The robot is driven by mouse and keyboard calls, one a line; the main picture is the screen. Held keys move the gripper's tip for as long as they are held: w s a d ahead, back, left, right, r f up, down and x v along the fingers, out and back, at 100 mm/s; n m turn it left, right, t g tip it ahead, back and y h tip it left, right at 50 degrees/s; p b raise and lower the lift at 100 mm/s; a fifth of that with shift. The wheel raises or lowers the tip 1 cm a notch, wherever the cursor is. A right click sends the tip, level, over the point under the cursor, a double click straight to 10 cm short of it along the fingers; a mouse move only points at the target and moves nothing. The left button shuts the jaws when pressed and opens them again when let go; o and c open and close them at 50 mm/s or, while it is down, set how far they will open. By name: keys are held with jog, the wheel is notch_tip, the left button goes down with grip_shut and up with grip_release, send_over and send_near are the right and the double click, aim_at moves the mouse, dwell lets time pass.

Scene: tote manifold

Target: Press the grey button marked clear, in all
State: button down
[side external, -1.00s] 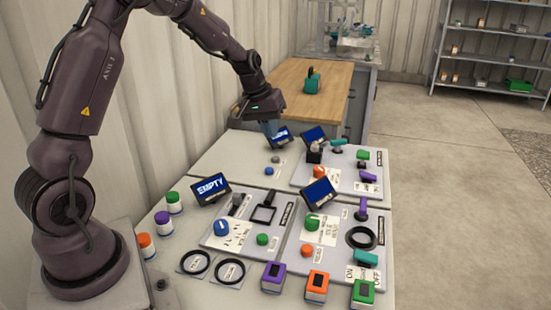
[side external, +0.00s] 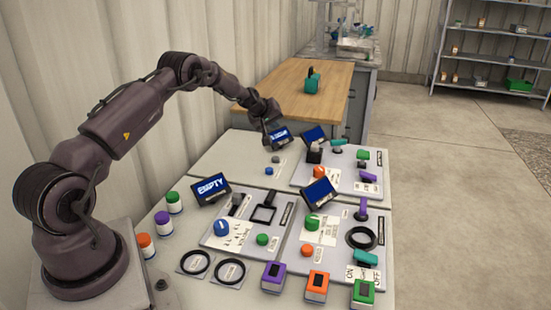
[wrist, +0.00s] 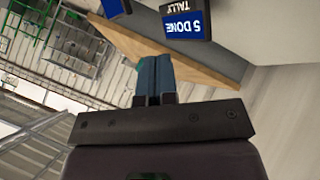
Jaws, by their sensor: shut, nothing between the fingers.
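A small grey button (side external: 276,159) sits on the pale back-left part of the table, in front of a tilted blue screen (side external: 279,138). A second small grey-blue round part (side external: 269,171) is just in front of it. White labels lie beside them, too small to read. My gripper (side external: 268,123) is behind and above the button, close to the screen, and apart from the button. In the wrist view its two blue fingers (wrist: 154,78) are together with nothing between them. The screen there (wrist: 187,24) reads "TALLY 5 DONE" upside down. The button does not show in the wrist view.
Panels with knobs, levers and screens fill the table's right and front, including a screen reading "EMPTY" (side external: 210,189). Several capped jars stand at the left, such as a purple one (side external: 163,222). A wooden bench (side external: 290,85) stands behind.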

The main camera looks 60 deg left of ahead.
aim_at(274, 157)
jog(key=shift+f, duration=0.15)
jog(key=shift+f, duration=4.3)
jog(key=shift+f, duration=0.4)
jog(key=shift+d+f, duration=0.1)
jog(key=shift+f, duration=0.45)
jog(key=shift+r, duration=0.95)
